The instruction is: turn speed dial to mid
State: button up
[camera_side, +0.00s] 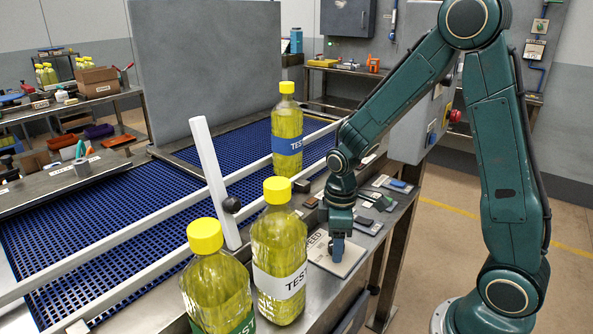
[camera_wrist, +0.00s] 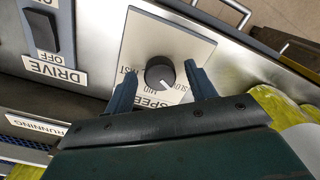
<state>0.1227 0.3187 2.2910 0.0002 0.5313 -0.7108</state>
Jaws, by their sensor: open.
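The speed dial (camera_wrist: 160,74) is a round black knob on a light plate lettered SPEED, with FAST, MID and SLOW marks. In the wrist view its white pointer line points to the lower right, nearer the SLOW side than FAST. My gripper (camera_wrist: 161,77) is open, with one finger on each side of the knob; whether either touches it I cannot tell. In the side view my gripper (camera_side: 338,248) points down over the speed plate (camera_side: 352,262), and its fingers hide the knob.
A DRIVE switch (camera_wrist: 40,32) sits beside the dial plate. Yellow-capped bottles (camera_side: 278,252) stand close to the left of my gripper in the side view. White rails and a slanted white divider bar (camera_side: 213,180) cross the blue conveyor (camera_side: 100,232). Other panel controls (camera_side: 376,200) lie behind.

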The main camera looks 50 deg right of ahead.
jog(key=c, duration=1)
jog(key=shift+m, duration=0.5)
jog(key=m, duration=1)
jog(key=shift+m, duration=0.4)
jog(key=o, duration=1)
